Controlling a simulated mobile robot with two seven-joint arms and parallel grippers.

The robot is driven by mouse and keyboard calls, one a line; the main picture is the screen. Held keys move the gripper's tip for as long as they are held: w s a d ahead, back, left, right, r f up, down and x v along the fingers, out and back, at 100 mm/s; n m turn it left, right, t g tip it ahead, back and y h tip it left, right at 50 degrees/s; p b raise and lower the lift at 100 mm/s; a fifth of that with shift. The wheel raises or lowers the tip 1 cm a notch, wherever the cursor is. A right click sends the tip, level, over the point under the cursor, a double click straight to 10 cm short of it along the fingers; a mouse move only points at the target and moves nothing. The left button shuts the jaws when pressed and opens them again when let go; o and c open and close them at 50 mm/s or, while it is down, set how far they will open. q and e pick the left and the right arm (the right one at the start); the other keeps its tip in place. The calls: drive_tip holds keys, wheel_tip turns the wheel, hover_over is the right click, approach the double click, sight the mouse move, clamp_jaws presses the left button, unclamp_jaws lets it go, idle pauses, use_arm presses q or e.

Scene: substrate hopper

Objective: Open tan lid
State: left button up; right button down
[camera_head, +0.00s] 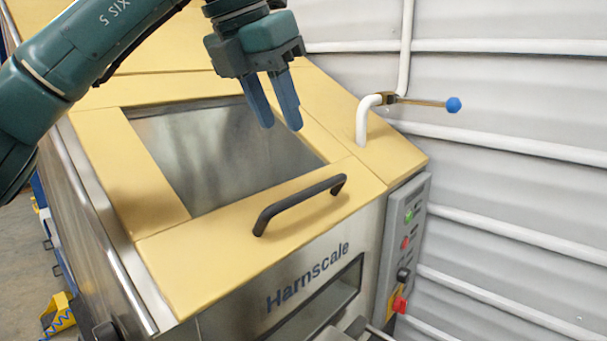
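The tan lid (160,255) is on top of the metal hopper, with a black bar handle (300,204) near its front edge. A rectangular grey area (190,150) is framed by tan panels behind the handle; I cannot tell whether it is a window or an opening. My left gripper (281,126) hangs above the far right part of this grey area, behind and above the handle. Its two blue fingers point down, with a narrow gap between them and nothing held. It appears apart from the handle. My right gripper is not in view.
A white pipe (362,122) with a blue-tipped lever (453,105) rises at the right rear corner. A control panel (408,240) with buttons is on the right side. A ribbed grey wall (510,200) stands close at the right. The space above the handle is clear.

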use_arm(q)
drive_tip(key=x, duration=1.1)
drive_tip(key=shift+f, duration=0.25)
drive_tip(key=shift+c, duration=0.3)
clamp_jaws()
drive_tip(key=shift+r, duration=0.1)
